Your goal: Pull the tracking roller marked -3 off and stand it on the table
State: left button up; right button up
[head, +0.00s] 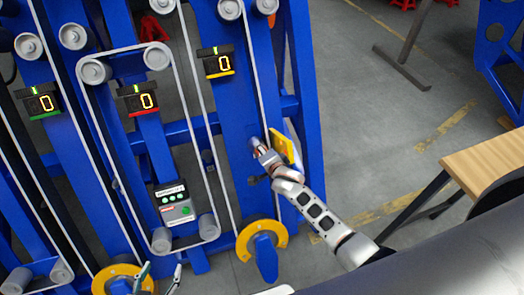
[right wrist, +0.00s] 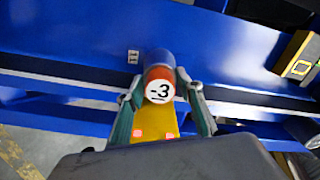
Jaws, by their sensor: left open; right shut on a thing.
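The tracking roller marked -3 (right wrist: 159,92) shows in the right wrist view, with a white end face, an orange-red rim and a grey-blue body behind. My right gripper (right wrist: 160,84) is shut on it, one finger on each side. The roller's far end is at the blue beam; I cannot tell whether it is seated or clear of it. In the head view my right gripper (head: 263,151) is at the right-hand blue beam and hides most of the roller. My left gripper (head: 158,274) is open and empty at the bottom. The wooden table (head: 488,160) is at the right edge.
The blue harvester chassis (head: 238,120) fills the left, with belts, grey rollers and several displays reading 0. A control box (head: 174,203) hangs between the belts. A yellow piece (head: 284,149) is beside my right gripper. Grey floor lies open between chassis and table.

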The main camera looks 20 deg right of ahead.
pick_arm(q)
notch_tip(320, 180, up, 7)
jog(key=a+p, duration=0.1)
jog(key=p, duration=0.6)
jog(key=shift+a+f+p, duration=0.2)
jog(key=shift+p, duration=0.15)
pick_arm(e)
jog(key=v, duration=0.9)
jog(key=shift+s+r, duration=0.15)
jog(key=shift+r, duration=0.15)
dwell(0.4)
pick_arm(q)
jog(key=shift+d+r, duration=0.1)
jog(key=shift+r, duration=0.1)
